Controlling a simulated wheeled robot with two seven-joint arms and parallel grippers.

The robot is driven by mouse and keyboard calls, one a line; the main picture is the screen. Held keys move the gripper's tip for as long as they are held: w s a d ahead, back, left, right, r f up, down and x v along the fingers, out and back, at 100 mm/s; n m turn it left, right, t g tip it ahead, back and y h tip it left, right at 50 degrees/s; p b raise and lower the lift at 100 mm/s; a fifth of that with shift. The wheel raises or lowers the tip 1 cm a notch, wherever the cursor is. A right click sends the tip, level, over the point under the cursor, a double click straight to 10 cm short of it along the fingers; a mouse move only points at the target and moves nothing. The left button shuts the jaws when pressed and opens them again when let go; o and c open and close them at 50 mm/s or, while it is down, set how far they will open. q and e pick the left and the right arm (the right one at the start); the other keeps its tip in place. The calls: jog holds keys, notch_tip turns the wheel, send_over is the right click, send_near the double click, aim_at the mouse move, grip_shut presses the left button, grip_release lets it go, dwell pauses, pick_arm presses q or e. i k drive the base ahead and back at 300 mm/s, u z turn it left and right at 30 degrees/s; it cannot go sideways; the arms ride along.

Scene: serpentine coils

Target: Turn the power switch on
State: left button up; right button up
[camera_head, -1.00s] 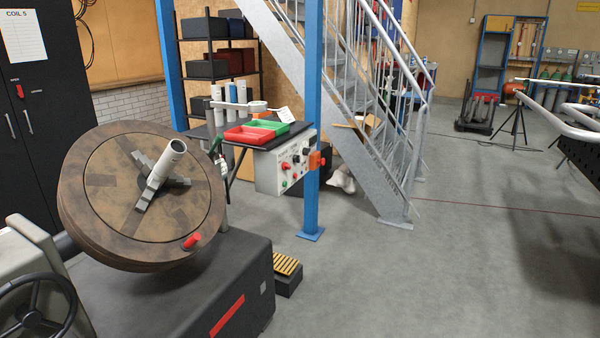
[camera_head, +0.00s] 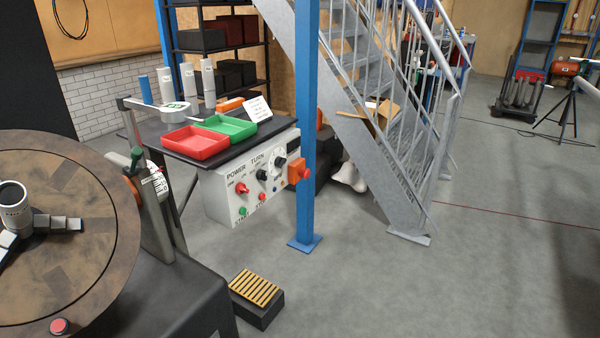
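A light grey control box (camera_head: 250,190) hangs under the front of a small dark table, left of a blue post. Its face carries the label POWER with a red knob, the power switch (camera_head: 240,188), at its left. Its exact setting is too small to tell. Next to it is a black knob (camera_head: 262,175) under the label TURN, with a larger dial (camera_head: 280,161) further right. A green button (camera_head: 243,211) and a red button (camera_head: 260,199) sit low on the face. Neither of my grippers shows in the view.
A big round brown disc (camera_head: 90,190) on a dark machine stands at the left. A blue post (camera_head: 306,130) rises right beside the box. A slatted foot pedal (camera_head: 255,290) lies on the floor. Red (camera_head: 195,144) and green (camera_head: 232,127) trays top the table.

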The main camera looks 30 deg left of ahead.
aim_at(241, 188)
jog(key=u, duration=0.75)
jog(key=i, duration=1.35)
jog(key=u, duration=1.15)
